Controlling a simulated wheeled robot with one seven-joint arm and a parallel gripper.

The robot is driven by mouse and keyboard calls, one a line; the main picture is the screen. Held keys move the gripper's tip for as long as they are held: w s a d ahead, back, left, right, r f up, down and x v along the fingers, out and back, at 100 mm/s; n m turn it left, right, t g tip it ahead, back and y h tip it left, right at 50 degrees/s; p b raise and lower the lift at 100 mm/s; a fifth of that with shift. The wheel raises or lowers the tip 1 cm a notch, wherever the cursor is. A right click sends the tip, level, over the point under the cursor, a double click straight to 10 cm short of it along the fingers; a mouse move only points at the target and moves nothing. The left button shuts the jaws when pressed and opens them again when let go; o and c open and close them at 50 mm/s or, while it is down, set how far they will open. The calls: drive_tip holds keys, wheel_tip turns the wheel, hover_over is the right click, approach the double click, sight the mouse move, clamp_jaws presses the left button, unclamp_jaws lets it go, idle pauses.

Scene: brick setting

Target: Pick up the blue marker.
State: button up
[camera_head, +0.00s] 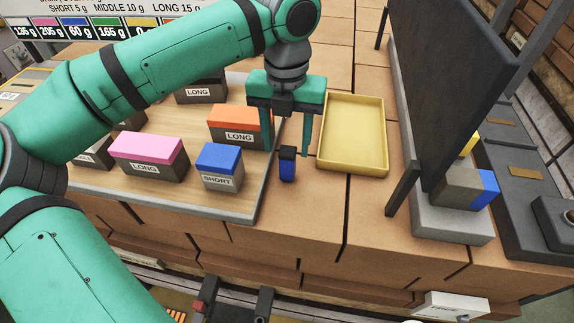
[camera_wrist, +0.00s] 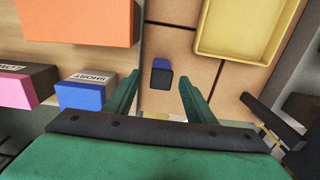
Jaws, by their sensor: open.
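The blue marker (camera_head: 287,168) is a short, stubby piece with a black top and a blue body. It stands on the brown brick surface between the wooden board and the yellow tray. In the wrist view the marker (camera_wrist: 161,74) shows ahead of the fingertips, roughly between their lines. My gripper (camera_head: 287,152) is open, its two green fingers pointing down on either side of the marker in the head view. In the wrist view my gripper (camera_wrist: 158,85) has empty space between its fingers. I cannot tell how far above the marker the fingertips are.
A yellow tray (camera_head: 352,167) lies just right of the marker. The wooden board (camera_head: 238,200) on the left carries labelled blocks, including a blue SHORT block (camera_head: 219,167), a pink LONG block (camera_head: 148,156) and an orange LONG block (camera_head: 238,128). A dark upright panel (camera_head: 450,85) stands at the right.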

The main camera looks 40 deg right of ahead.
sight(288, 151)
wheel_tip(288, 151, down, 3)
drive_tip(key=shift+s+f, duration=0.1)
drive_tip(key=c, duration=1.2)
drive_tip(key=shift+o, duration=0.2)
drive_tip(key=shift+s, duration=0.1)
drive_tip(key=shift+r, duration=0.65)
drive_tip(key=s+a+r, duration=0.5)
drive_tip(key=s+r, duration=0.6)
drive_tip(key=s, duration=0.2)
drive_tip(key=shift+r, duration=0.35)
